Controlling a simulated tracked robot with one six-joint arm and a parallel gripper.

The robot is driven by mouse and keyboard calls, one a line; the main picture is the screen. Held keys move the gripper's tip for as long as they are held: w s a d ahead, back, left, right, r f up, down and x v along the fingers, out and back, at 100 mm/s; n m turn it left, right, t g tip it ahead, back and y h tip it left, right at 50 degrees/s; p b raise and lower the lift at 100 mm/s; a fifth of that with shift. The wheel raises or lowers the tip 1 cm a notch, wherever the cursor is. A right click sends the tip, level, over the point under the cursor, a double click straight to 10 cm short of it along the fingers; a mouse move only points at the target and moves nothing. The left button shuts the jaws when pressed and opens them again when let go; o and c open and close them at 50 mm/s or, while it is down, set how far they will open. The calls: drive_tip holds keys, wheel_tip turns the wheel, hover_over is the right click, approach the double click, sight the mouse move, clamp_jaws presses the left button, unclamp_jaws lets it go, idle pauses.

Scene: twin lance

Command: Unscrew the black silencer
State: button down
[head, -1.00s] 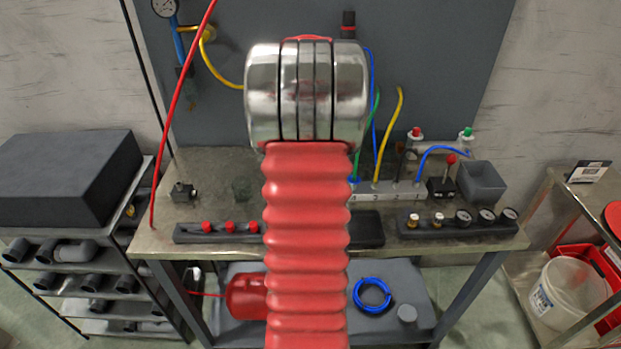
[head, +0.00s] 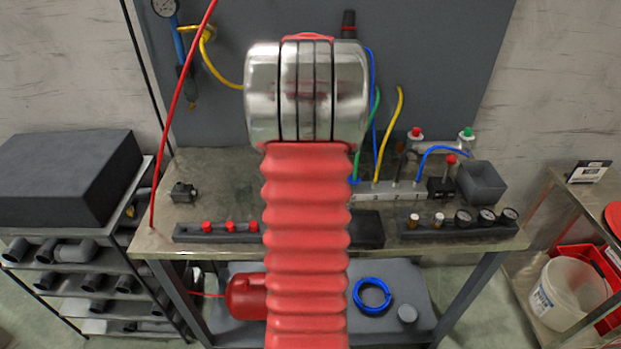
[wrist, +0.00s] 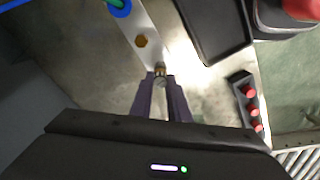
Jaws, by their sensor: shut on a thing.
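My gripper (wrist: 161,78) shows in the wrist view with its two dark purple fingers close together. A small brass-coloured piece (wrist: 160,68) sits between the fingertips, over the edge of a pale metal strip (wrist: 152,50). The fingers hide most of it, so I cannot tell whether it is part of the black silencer. Another round brass fitting (wrist: 141,41) stands on the strip, apart from the fingers. In the head view, a black cylinder with a red band (head: 348,24) stands by the panel; I cannot tell whether it is the silencer. My arm hides the gripper there.
The workbench (head: 215,160) carries a pale manifold (head: 390,190) with coloured tubes, a row of red knobs (head: 230,227) and a gauge block (head: 460,228). In the wrist view, a dark tray (wrist: 212,28) and red knobs (wrist: 252,110) lie to the right.

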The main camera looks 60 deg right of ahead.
drive_tip(key=shift+r, duration=1.5)
drive_tip(key=shift+s, duration=0.15)
